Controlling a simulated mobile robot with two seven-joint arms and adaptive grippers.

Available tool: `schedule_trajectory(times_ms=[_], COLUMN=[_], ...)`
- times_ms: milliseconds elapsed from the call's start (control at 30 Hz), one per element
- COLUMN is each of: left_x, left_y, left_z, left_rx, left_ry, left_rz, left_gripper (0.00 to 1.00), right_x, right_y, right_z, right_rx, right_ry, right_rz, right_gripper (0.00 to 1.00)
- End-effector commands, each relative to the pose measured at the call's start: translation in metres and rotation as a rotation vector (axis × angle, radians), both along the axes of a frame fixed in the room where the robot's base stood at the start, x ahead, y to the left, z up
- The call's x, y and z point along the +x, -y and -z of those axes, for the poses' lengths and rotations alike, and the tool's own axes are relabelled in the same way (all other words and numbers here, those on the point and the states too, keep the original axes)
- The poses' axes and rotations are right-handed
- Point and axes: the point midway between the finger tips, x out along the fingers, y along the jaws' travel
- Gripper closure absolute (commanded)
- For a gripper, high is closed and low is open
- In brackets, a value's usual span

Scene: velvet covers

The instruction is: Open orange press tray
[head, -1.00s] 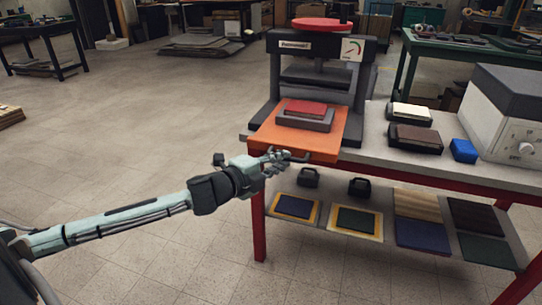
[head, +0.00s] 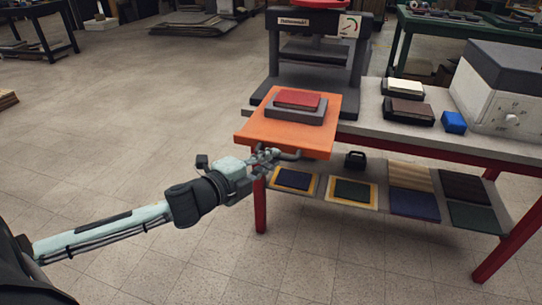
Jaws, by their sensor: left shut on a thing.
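The orange press tray (head: 315,137) is slid out of the grey press (head: 317,62) and juts past the table's front edge. A grey block with a red cover (head: 298,99) rests on top of it. A dark bar handle (head: 290,155) runs along the tray's front. My left gripper (head: 268,157) is shut on the handle at the left part of the tray's front edge. My fingers hide part of the handle. My right gripper is not in view.
The worktable (head: 372,118) holds small dark blocks, a blue block (head: 454,122) and a white machine (head: 505,90) at right. The lower shelf (head: 378,200) holds several flat panels and a black weight (head: 355,159). The floor at left is free.

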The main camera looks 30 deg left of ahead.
Motion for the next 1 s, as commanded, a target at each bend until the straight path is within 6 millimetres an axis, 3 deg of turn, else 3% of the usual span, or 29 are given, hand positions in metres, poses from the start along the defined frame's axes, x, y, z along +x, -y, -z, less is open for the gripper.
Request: schedule_trajectory(times_ms=[200, 233, 400, 767, 1000], left_x=[0.000, 0.000, 0.000, -0.004, -0.034], left_y=[-0.001, -0.001, 0.000, -0.001, -0.005], left_z=[0.000, 0.000, 0.000, 0.000, -0.003], left_rx=[0.000, 0.000, 0.000, -0.001, -0.001], left_ry=[0.000, 0.000, 0.000, -0.002, -0.006], left_rz=[-0.002, -0.002, -0.001, 0.000, -0.001], left_gripper=[1.00, 0.86, 0.67, 0.67, 0.67], right_x=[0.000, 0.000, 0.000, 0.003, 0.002], right_y=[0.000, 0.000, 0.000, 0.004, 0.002], right_z=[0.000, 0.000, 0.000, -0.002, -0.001], right_rx=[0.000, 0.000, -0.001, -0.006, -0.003], right_ry=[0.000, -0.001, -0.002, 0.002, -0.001], right_rz=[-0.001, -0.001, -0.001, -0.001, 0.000], right_gripper=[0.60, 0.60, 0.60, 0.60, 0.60])
